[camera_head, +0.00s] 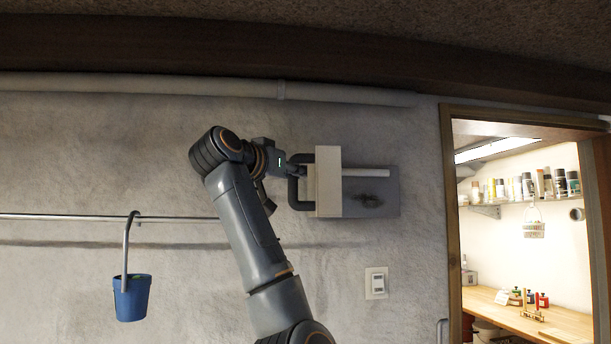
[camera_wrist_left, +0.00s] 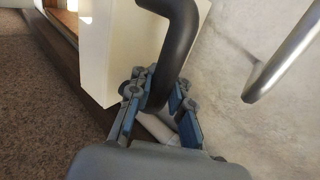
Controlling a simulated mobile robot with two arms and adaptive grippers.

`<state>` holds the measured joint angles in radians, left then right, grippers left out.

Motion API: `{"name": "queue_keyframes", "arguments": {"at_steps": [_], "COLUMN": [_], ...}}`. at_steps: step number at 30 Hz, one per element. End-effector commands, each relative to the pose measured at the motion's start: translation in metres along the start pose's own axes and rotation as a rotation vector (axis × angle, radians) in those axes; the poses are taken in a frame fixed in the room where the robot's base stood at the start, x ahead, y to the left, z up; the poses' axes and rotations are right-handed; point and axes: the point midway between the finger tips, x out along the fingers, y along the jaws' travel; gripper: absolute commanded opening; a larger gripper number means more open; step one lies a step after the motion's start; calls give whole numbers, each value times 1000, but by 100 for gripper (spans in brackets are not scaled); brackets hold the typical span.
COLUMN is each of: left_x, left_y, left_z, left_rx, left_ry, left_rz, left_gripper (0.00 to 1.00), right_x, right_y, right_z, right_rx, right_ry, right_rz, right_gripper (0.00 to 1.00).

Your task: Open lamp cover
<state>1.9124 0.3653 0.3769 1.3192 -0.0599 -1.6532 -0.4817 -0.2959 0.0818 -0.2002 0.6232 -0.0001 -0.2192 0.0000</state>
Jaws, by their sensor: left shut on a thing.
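The lamp cover (camera_head: 327,181) is a cream box-shaped piece on a grey wall plate (camera_head: 385,198). A dark handle (camera_head: 293,188) sticks out of its left side. A white tube (camera_head: 364,172) shows on the plate to the right of the cover. My left gripper (camera_head: 296,172) is at the handle. In the left wrist view the fingers (camera_wrist_left: 155,105) are shut around the dark handle (camera_wrist_left: 178,35), with the cream cover (camera_wrist_left: 118,50) just left of it. My right gripper is in neither view.
A metal rail (camera_head: 70,217) runs along the wall with a blue bucket (camera_head: 131,298) hanging from it. A light switch (camera_head: 376,283) is below the plate. A pipe (camera_head: 200,87) runs above. A doorway at the right opens onto shelves and a wooden bench (camera_head: 500,306).

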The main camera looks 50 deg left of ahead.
Motion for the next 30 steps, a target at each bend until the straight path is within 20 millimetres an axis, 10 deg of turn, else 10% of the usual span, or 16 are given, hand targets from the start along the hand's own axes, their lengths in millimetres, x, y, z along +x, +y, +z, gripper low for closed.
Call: {"name": "queue_keyframes", "arguments": {"at_steps": [14,18,30], "left_x": [-4,-4,-2], "left_y": [-6,-6,-4], "left_z": [-4,-4,-2], "left_rx": [-1,-1,-1], "left_ry": [12,11,7], "left_rz": [-7,-7,-4], "left_gripper": [0,35,35], "right_x": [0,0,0], "right_y": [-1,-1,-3], "right_z": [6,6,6], "right_rx": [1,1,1], "right_ry": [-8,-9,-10], "right_rz": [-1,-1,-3], "right_gripper": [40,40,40]}}
